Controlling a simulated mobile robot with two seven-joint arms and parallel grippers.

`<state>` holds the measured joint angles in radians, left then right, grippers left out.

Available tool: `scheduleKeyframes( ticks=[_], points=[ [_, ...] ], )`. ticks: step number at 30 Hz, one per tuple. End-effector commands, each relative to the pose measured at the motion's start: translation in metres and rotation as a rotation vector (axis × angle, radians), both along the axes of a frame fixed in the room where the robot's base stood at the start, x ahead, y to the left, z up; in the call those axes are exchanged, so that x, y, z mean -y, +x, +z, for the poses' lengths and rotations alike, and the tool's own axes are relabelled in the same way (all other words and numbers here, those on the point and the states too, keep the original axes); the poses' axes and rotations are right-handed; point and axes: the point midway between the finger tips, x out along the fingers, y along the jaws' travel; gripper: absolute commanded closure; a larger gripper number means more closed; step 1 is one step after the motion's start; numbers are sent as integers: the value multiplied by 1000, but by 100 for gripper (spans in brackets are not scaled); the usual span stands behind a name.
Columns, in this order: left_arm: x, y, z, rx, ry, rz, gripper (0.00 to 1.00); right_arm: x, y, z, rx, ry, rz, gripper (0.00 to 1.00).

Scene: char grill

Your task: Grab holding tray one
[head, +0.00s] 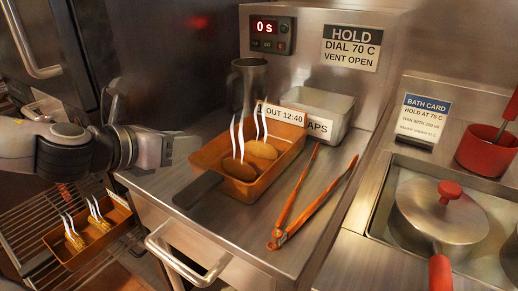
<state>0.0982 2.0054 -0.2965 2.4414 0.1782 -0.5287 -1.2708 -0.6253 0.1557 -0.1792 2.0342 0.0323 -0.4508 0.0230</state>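An orange-brown tray (277,177) with a dark handle (198,190) sits on the steel counter. It holds two steaming brown patties (262,149) and bears a card reading "OUT 12:40". A second, similar tray (100,243) with steaming food lies on the wire rack at lower left. My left gripper (185,150) is just left of the counter tray, above the counter, pointing right. Its fingers are side-on and pale, so their opening is unclear. My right gripper is out of view.
Tongs (300,210) lie right of the counter tray. A metal container (331,108) labelled "APS" and a dark cup (249,80) stand behind it. A lidded pot (440,208) and red container (487,150) are at right. A drawer handle (185,262) juts out in front.

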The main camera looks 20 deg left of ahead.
Motion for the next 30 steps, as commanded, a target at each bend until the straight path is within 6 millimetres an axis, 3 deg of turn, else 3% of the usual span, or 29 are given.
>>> scheduleKeyframes(
  ticks=[8, 19, 30],
  points=[
    [2, 12, -7, -2, 1, 1, 66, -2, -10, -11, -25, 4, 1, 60],
    [5, 21, -12, -2, 1, 1, 66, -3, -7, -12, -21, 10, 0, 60],
    [14, 44, -25, -3, 1, 1, 66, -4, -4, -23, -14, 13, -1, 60]
  ],
)
